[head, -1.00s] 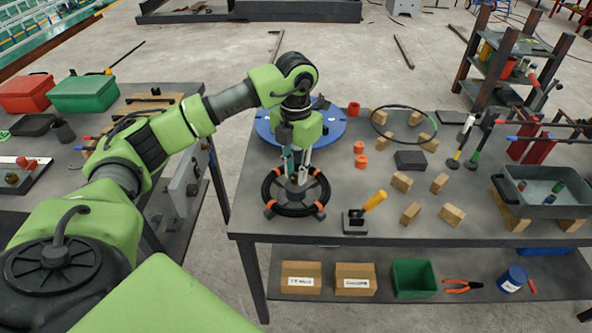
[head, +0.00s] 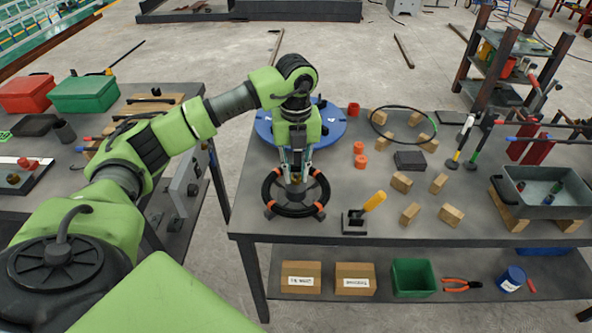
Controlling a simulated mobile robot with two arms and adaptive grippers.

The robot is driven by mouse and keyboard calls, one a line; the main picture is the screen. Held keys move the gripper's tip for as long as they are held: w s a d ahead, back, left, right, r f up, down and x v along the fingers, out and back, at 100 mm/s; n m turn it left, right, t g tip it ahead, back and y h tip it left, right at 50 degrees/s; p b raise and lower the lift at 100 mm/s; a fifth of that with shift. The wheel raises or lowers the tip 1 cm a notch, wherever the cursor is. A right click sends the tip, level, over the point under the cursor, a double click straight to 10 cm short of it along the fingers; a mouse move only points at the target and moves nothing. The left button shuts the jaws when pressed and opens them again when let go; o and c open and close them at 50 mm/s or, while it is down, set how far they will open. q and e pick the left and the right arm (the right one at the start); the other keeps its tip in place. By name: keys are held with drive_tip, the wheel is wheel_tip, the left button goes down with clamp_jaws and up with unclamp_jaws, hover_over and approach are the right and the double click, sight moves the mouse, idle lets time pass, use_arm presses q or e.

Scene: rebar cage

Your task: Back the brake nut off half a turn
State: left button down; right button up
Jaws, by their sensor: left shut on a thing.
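A black ring-shaped reel (head: 271,204) with orange bands lies on the grey workbench. At its centre is a small brass-coloured nut (head: 295,179), mostly hidden by my fingers; I take it as the brake nut. My left gripper (head: 295,174) points straight down over the centre of the reel. Its two fingers stand to the left and right of the nut and are shut on it. The exact contact is too small to see clearly. My right gripper is not in view.
A blue disc (head: 334,129) lies just behind the reel. Several wooden blocks (head: 451,214), orange pieces (head: 359,161) and a thin hoop (head: 374,112) lie farther right. A grey tray (head: 508,201) is at the right.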

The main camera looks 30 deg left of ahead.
sight(296, 176)
use_arm(q)
drive_tip(key=shift+n, duration=0.4)
drive_tip(key=c, duration=1.9)
unclamp_jaws()
wheel_tip(296, 176, up, 12)
